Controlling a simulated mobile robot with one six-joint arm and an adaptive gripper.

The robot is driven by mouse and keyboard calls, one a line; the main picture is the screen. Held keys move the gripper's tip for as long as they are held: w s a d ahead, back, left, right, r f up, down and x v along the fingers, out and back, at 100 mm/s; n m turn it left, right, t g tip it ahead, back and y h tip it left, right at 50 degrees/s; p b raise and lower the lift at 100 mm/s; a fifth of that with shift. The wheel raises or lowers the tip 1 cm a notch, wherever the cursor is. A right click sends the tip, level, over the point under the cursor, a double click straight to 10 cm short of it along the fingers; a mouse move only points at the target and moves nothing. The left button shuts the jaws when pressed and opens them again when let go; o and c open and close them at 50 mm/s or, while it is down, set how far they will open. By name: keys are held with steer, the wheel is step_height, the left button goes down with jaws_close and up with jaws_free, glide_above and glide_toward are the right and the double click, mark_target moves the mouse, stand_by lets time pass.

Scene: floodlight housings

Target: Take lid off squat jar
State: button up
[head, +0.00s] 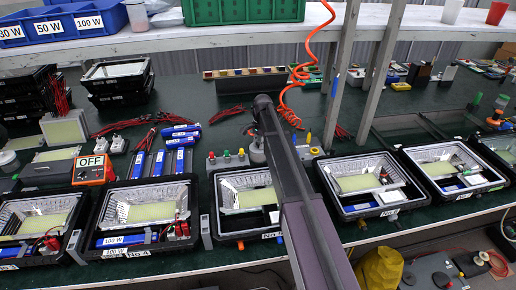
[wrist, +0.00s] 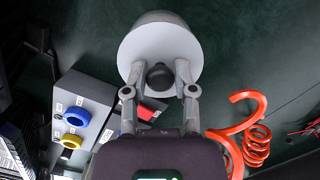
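The squat jar shows in the wrist view as a wide, round grey-white body with a pale, flat lid (wrist: 160,45). A dark round knob (wrist: 160,76) stands on the lid. My gripper (wrist: 160,88) is open, with one finger on each side of the knob and a small gap at each side. The lid sits on the jar. In the head view, the jar (head: 257,152) is mostly hidden behind my arm, on the dark green bench top.
A grey box with blue and yellow rings (wrist: 77,117) stands left of the jar. A coiled orange hose (wrist: 256,140) lies to the right. Floodlight housings in black trays (head: 150,207) line the bench front. A shelf post (head: 340,75) rises right of my arm.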

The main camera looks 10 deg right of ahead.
jaws_close()
steer(key=shift+r, duration=0.1)
step_height(320, 180, up, 10)
steer(key=p, duration=1)
steer(key=shift+s, duration=0.1)
stand_by(1.0)
